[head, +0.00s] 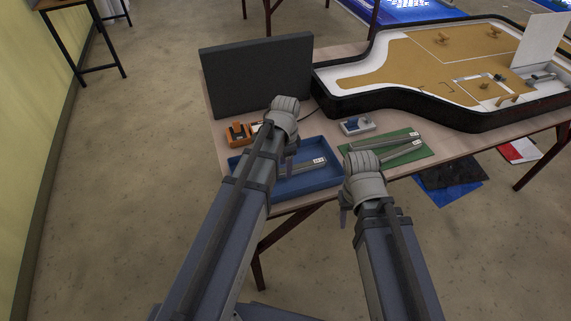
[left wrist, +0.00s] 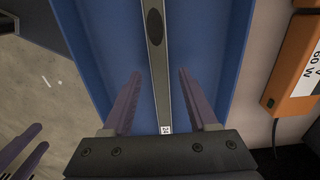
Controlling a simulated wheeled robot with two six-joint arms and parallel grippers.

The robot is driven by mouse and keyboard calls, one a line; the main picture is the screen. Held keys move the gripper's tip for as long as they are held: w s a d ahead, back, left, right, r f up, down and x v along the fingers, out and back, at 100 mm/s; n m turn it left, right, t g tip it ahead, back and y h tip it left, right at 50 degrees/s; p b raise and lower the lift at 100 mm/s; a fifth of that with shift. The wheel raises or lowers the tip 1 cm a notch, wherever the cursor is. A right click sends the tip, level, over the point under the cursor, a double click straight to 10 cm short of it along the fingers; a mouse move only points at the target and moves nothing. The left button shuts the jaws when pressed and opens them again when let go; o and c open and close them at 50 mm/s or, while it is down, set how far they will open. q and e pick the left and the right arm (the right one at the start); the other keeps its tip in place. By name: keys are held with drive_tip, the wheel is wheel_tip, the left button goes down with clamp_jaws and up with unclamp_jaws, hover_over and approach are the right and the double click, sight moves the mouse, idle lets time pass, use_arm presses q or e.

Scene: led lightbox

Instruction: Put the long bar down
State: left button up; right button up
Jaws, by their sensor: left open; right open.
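A long grey bar (left wrist: 158,70) with a dark oval mark and a small white label lies in the blue tray (left wrist: 220,50), between the open fingers of my left gripper and apart from both. In the head view the bar (head: 308,171) shows partly in the tray (head: 280,187), its other part hidden by my left arm. My left gripper (head: 288,166) is over the tray. Two more grey bars (head: 400,150) lie side by side on a green mat (head: 422,152) to the right. My right gripper (head: 343,217) is in front of the mat by the table edge, holding nothing visible.
A dark upright panel (head: 255,75) stands behind the tray. An orange device (head: 237,134) sits at the tray's back left, and a small white and blue device (head: 357,125) behind the mat. A large black-rimmed box (head: 400,105) fills the back right.

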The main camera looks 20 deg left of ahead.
use_arm(q)
wheel_tip(320, 180, up, 10)
drive_tip(key=p, duration=1)
drive_tip(key=s+d+n+y, duration=0.1)
drive_tip(key=s+d+n, duration=0.6)
drive_tip(key=s+d, duration=0.3)
drive_tip(key=s, duration=0.4)
drive_tip(key=shift+s+d+r+b, duration=0.15)
drive_tip(key=shift+d+r+b, duration=0.05)
drive_tip(key=shift+d+b, duration=0.1)
